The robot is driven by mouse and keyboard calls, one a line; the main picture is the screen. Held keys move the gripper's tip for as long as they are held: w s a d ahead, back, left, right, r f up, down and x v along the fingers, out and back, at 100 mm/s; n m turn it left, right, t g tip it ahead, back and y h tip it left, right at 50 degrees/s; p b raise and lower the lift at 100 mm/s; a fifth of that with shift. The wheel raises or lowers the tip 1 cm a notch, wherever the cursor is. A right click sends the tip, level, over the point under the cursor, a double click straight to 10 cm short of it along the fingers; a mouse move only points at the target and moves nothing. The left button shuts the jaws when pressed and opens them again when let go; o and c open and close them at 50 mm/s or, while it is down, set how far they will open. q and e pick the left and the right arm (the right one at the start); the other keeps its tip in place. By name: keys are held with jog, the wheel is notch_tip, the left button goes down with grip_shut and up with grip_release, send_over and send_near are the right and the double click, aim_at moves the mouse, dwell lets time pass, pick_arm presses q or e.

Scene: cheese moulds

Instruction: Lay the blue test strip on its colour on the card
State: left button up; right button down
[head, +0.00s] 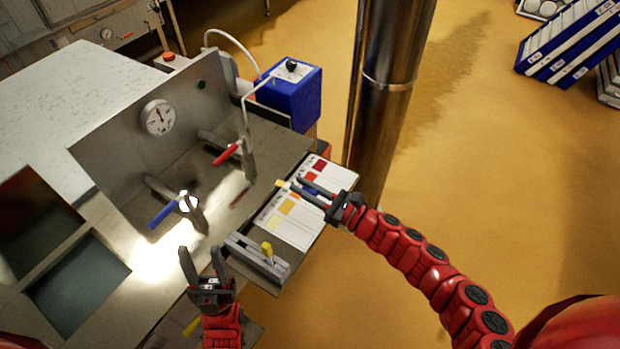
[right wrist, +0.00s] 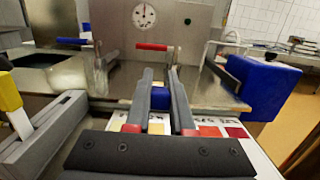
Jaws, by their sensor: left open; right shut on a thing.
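The colour card (head: 299,235) lies flat at the counter's right edge, with red patches toward its far end and orange and yellow ones nearer. My right gripper (head: 288,186) is over the card's middle, shut on the blue test strip. The strip shows as a small blue piece between the fingers in the right wrist view (right wrist: 157,99); the fingers hide much of it. I cannot tell whether it touches the card. My left gripper (head: 202,258) is open and empty, left of the grey rack (head: 252,259).
A yellow strip (head: 267,248) stands in the rack beside the card's near end. Taps with a blue handle (head: 163,215) and a red handle (head: 227,153) stand on the metal counter. A blue box (head: 290,95) is behind the card. A metal column (head: 385,85) rises close by.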

jog(key=shift+s+a+f+b, duration=0.15)
jog(key=shift+f+b, duration=0.15)
jog(key=shift+f, duration=0.5)
jog(key=shift+f+b, duration=1.25)
jog(key=shift+f, duration=1.8)
jog(key=c, duration=0.7)
grip_release()
jog(key=b+v, duration=0.2)
jog(key=v, duration=1.5)
jog(key=shift+d, duration=0.2)
